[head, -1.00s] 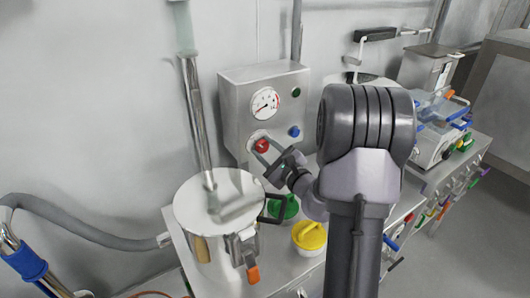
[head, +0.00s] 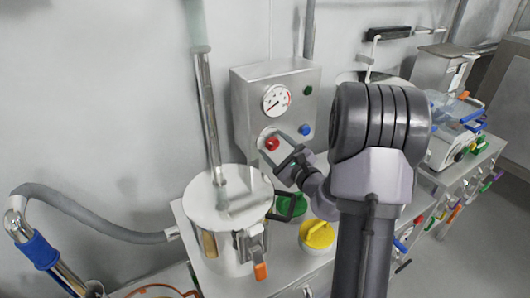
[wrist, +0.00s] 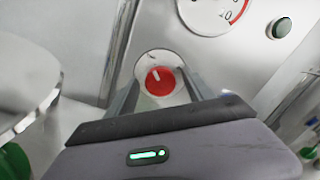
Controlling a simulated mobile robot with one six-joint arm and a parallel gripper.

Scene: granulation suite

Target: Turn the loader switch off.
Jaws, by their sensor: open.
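The control box (head: 248,112) is a grey metal box on the wall side of the bench. A red round knob (head: 272,143) sits low on its front, below a dial gauge (head: 276,99). In the wrist view the red knob (wrist: 161,84) shows a white pointer mark directed up and slightly left, on a pale round plate. My gripper (head: 277,155) is in front of the box at the knob. In the wrist view the open fingers of my gripper (wrist: 162,97) stand on either side of the knob; whether they touch it I cannot tell.
A green button (head: 308,90) and a blue knob (head: 305,130) are right of the gauge and red knob. A lidded steel vessel (head: 228,205) with an upright pipe stands close at left. A yellow-lidded jar (head: 317,236) is below my arm.

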